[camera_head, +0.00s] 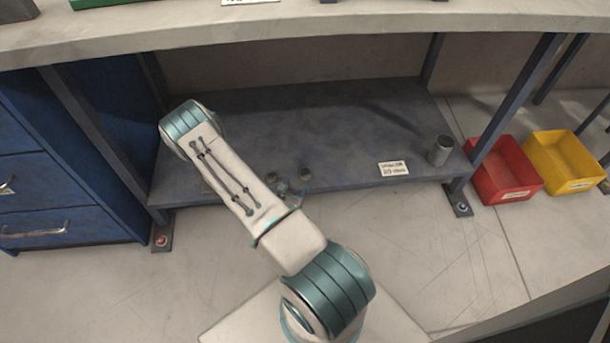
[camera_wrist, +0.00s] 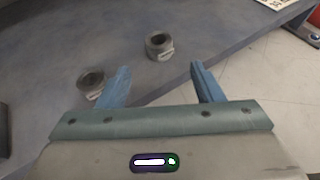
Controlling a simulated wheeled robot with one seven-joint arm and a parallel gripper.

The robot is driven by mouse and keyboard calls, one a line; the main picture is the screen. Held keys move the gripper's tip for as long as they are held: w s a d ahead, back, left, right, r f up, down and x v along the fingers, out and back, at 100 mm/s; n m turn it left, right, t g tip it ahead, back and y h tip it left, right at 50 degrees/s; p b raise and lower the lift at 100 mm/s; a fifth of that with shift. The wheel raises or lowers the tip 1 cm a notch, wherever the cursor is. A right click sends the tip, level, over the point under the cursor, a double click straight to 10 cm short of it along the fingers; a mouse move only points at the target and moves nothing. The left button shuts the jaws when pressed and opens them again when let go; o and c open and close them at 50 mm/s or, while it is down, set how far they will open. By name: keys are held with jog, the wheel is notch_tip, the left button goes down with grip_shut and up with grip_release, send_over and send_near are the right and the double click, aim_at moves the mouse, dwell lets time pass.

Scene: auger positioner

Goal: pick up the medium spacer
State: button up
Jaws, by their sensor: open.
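Two short grey ring-shaped spacers lie on the low dark shelf in the wrist view. One spacer (camera_wrist: 159,46) is ahead of my gripper (camera_wrist: 160,77), between the lines of its fingers. The other spacer (camera_wrist: 91,83) is at the left, beside and partly behind the left finger. Their sizes look close, so I cannot tell which is the medium one. My gripper is open, and nothing is between its fingers.
The shelf (camera_head: 350,120) sits under a workbench top (camera_head: 300,33) with dark legs. A grey cylinder (camera_head: 440,150) and a white label card (camera_head: 393,168) stand at its right. Red (camera_head: 505,170) and yellow (camera_head: 565,160) bins are on the floor. Blue drawers (camera_head: 60,170) flank the left.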

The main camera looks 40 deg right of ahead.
jog(key=b, duration=0.2)
send_near(307, 169)
jog(key=shift+w+d+f, duration=0.35)
jog(key=shift+d+f, duration=0.2)
jog(key=shift+w+d+f, duration=0.3)
jog(key=shift+d+f, duration=0.2)
jog(key=shift+d, duration=0.1)
jog(key=shift+r+b+x, duration=0.1)
jog(key=shift+b+x, duration=0.6)
jog(key=shift+x, duration=0.75)
jog(key=shift+r+b+x, duration=0.15)
jog(key=shift+b+x, duration=0.55)
jog(key=shift+x, duration=0.7)
jog(key=shift+r, duration=0.1)
jog(key=c, duration=1.2)
